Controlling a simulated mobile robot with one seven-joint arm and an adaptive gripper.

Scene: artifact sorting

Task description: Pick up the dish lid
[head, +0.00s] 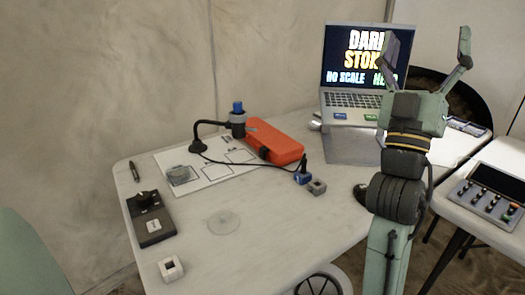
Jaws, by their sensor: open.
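A clear, flat round disc, which looks like the dish lid (224,222), lies on the bare white tabletop left of centre. Nothing covers it. My gripper (427,42) is raised at the upper right, its two fingers pointing up and spread wide apart. Nothing shows between the fingers. It is well away from the disc, in front of the laptop's right edge in the picture.
The white table (270,250) holds a laptop (352,98), an orange case (272,140), a camera on a bent stand (239,118), a marked white sheet (215,178), a dark device (150,218) and small blocks (171,268). Bare tabletop surrounds the disc.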

